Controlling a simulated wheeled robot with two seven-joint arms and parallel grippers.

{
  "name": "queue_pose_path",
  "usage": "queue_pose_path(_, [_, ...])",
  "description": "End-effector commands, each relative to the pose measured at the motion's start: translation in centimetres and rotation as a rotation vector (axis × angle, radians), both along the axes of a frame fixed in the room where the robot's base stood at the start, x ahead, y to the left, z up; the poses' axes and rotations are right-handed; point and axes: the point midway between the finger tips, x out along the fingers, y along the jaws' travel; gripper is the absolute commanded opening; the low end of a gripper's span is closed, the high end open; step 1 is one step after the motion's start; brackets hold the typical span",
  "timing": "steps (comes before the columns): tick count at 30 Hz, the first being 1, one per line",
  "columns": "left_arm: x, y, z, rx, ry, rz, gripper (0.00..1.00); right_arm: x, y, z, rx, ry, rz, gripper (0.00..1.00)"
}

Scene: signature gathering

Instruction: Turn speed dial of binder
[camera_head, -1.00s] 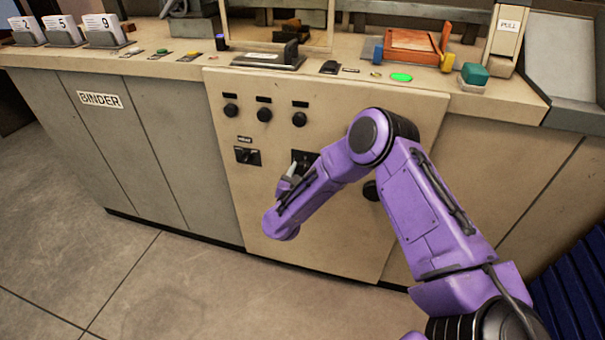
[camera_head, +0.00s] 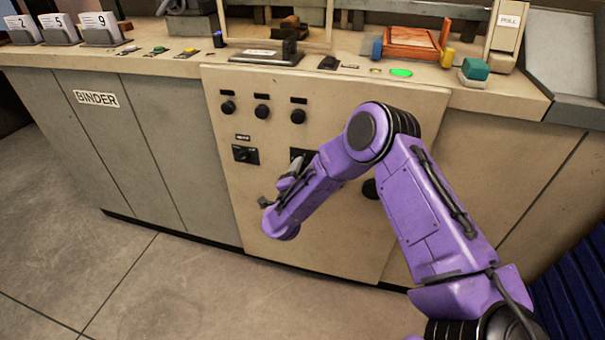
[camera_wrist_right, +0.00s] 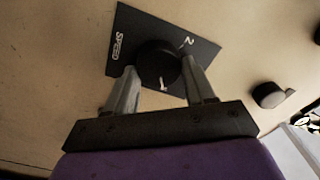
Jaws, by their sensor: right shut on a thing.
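The speed dial (camera_wrist_right: 157,66) is a round black knob on a black plate marked SPEED (camera_wrist_right: 118,48), with 1 and 2 printed beside the knob. The plate sits on the beige front panel of the binder (camera_head: 330,240). My right gripper (camera_wrist_right: 162,88) has its two grey fingers on either side of the knob, shut on it. In the head view my right gripper (camera_head: 292,176) is at the panel, and my purple arm hides the dial and most of its plate. My left gripper is not in view.
Another dial plate (camera_head: 245,155) is left of my gripper, with several black knobs (camera_head: 262,112) in a row above. The counter holds a lit green button (camera_head: 401,73), a teal block (camera_head: 474,70) and numbered cards (camera_head: 100,27). The floor in front is clear.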

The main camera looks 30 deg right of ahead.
Motion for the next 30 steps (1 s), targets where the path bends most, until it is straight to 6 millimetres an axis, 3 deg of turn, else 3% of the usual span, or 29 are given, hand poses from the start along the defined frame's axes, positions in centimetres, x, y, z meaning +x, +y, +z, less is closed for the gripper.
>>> queue_pose_path(20, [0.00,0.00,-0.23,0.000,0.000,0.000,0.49,-0.06,0.04,-0.11,0.043,-0.046,0.001,0.24])
queue_pose_path(21, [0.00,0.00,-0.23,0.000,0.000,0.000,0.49,-0.06,0.04,-0.11,0.043,-0.046,0.001,0.60])
queue_pose_path(23, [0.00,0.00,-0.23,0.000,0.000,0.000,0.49,-0.05,0.03,-0.11,0.043,-0.046,0.000,0.77])
queue_pose_path(30, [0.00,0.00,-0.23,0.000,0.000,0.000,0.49,-0.05,0.01,-0.06,0.042,-0.047,0.000,0.77])
